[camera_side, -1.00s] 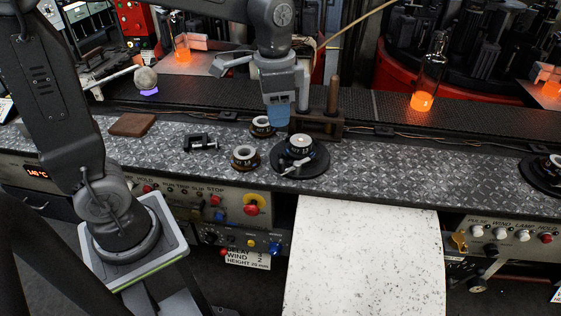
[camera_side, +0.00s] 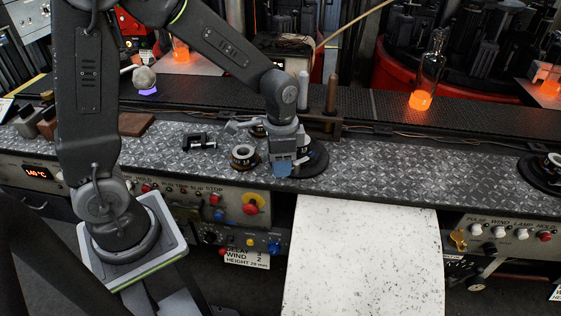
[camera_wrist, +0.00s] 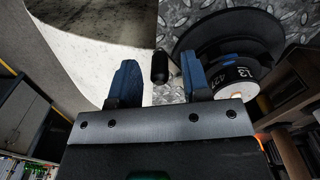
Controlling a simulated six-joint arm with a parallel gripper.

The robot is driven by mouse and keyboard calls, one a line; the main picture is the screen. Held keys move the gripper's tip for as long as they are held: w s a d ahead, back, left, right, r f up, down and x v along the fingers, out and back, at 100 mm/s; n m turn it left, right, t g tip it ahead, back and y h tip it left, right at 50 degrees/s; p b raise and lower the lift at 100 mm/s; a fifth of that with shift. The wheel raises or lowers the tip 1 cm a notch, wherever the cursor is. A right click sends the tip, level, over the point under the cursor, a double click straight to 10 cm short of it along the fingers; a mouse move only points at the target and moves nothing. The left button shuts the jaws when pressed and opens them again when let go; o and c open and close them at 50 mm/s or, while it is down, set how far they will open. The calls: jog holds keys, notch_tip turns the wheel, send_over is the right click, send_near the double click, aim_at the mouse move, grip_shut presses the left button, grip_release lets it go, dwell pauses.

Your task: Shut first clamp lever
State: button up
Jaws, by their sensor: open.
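The clamp fixture (camera_side: 317,163) is a round black base on the steel bench, partly hidden behind my gripper. In the wrist view its black disc (camera_wrist: 228,24) carries a numbered ring (camera_wrist: 236,74) at the right. A short black lever handle (camera_wrist: 160,66) shows in the wrist view between the fingertips, with gaps on both sides. My gripper (camera_side: 283,170) points down at the fixture's front left edge. In the wrist view its two blue fingers (camera_wrist: 158,84) are apart, and nothing is held. The lever is hidden behind the gripper in the side view.
A loose mould ring (camera_side: 243,155) stands close left of my gripper, and another is mostly hidden behind it. A black clamp-like part (camera_side: 199,142) lies farther left. Two upright handles in a wooden rack (camera_side: 322,124) stand behind.

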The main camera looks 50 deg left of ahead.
aim_at(295, 168)
jog(key=shift+f, duration=0.35)
jog(key=shift+c, duration=0.2)
grip_shut()
jog(key=shift+w+d+n, duration=0.2)
jog(key=shift+d+n, duration=0.35)
jog(key=shift+n, duration=1.05)
jog(key=shift+w+d+n, duration=0.25)
jog(key=shift+d+n, duration=0.3)
jog(key=shift+n, duration=1.05)
jog(key=shift+w+d+n, duration=0.2)
jog(key=shift+d+n, duration=0.35)
jog(key=shift+n, duration=1.05)
